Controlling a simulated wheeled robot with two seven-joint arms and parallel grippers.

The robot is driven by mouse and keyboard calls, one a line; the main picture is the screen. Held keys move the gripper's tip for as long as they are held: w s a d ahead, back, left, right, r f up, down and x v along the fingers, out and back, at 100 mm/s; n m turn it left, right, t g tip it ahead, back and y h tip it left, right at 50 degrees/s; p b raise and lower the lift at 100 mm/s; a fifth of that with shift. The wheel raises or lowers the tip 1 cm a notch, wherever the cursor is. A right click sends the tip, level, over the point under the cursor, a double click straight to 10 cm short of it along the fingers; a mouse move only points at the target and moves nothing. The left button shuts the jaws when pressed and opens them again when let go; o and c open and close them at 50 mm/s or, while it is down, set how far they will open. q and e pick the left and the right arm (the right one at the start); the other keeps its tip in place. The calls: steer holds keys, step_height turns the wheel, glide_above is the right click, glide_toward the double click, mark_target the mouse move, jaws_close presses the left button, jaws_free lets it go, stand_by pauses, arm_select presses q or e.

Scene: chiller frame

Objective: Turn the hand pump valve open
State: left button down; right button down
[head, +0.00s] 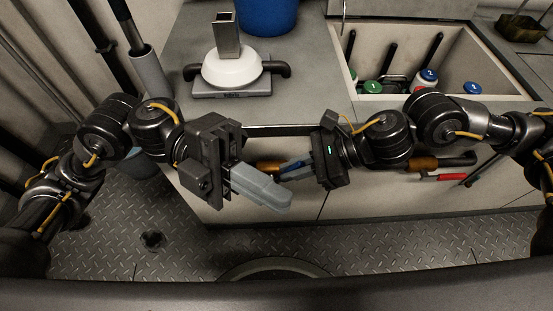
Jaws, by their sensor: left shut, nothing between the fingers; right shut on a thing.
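A brass valve body (266,167) with a blue handle (292,163) sits low on the front of the counter cabinet, partly hidden by my grippers. My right gripper (297,170) is shut on what looks like the blue handle; the exact contact is hard to see. My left gripper (287,202) is shut and empty, with its grey fingers just below and in front of the handle. A second brass fitting (424,163) sits on a dark pipe to the right, with a red handle (451,177) beside it. No label shows which valve belongs to the hand pump.
A recessed bin (400,97) holds several capped bottles. A blue bucket (266,18) stands behind. The diamond-plate floor (190,245) is open below.

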arm_select(q)
steer(key=w+a+f+n+t+y, duration=0.2)
steer(key=w+f+t+y, duration=0.2)
steer(key=w+f+t, duration=0.15)
steer(key=n+t+y, duration=0.2)
steer(key=t+y, duration=0.1)
steer(key=t, duration=0.3)
glide_toward(289, 169)
steer(key=x, duration=0.5)
steer(key=shift+d+f, duration=0.15)
steer(key=shift+f, duration=0.15)
steer(key=shift+d+f, duration=0.3)
steer(key=shift+d, duration=0.1)
